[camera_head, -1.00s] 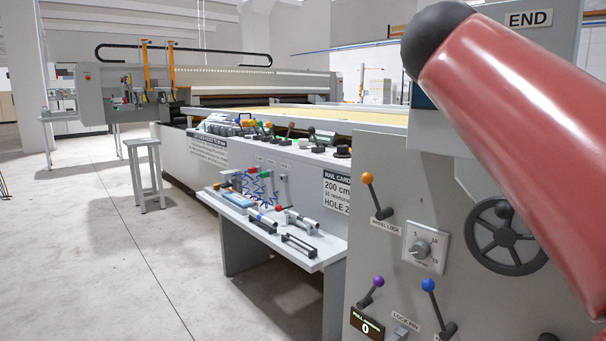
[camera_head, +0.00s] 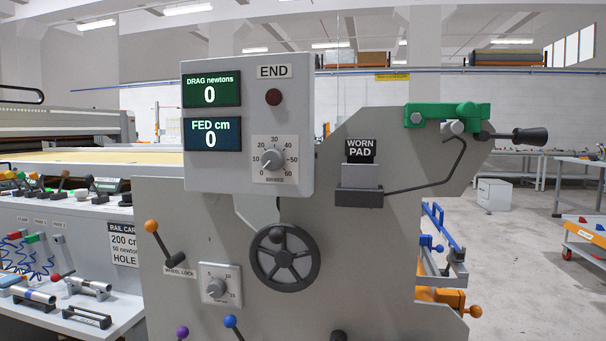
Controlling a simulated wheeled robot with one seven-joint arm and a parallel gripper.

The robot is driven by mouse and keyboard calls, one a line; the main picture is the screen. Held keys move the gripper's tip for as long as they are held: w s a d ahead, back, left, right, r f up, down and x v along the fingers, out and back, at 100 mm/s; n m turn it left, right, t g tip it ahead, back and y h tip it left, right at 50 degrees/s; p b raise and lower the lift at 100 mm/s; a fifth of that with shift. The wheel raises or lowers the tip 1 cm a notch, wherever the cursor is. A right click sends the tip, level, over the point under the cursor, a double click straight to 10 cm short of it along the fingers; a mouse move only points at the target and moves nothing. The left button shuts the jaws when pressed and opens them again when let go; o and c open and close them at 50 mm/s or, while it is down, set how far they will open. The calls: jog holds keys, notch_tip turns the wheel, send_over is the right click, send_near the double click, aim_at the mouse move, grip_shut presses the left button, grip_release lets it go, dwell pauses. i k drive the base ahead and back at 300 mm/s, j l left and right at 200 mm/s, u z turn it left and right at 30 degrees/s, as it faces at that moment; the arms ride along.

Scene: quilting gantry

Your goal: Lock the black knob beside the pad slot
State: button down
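A grey holder (camera_head: 359,197) with a black "WORN PAD" label (camera_head: 360,151) above it is fixed to the grey machine end panel (camera_head: 375,255); it looks like the pad slot. A bent dark rod runs from it to the upper right. A black handle (camera_head: 528,136) sticks out to the right on a lever by a green clamp (camera_head: 440,115). A dark knob top (camera_head: 338,336) is cut off at the bottom edge. I cannot tell which of these is the black knob, or whether it is locked. My gripper is not in view.
A black handwheel (camera_head: 285,257), a small dial (camera_head: 215,287) and an orange-knobbed wheel-lock lever (camera_head: 163,244) are on the same panel. A display box (camera_head: 248,170) reads 0 newtons and 0 cm. A tool shelf (camera_head: 75,315) stands at left. Open floor (camera_head: 535,260) lies at right.

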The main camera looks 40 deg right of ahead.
aim_at(539, 136)
jog(key=z, duration=2.5)
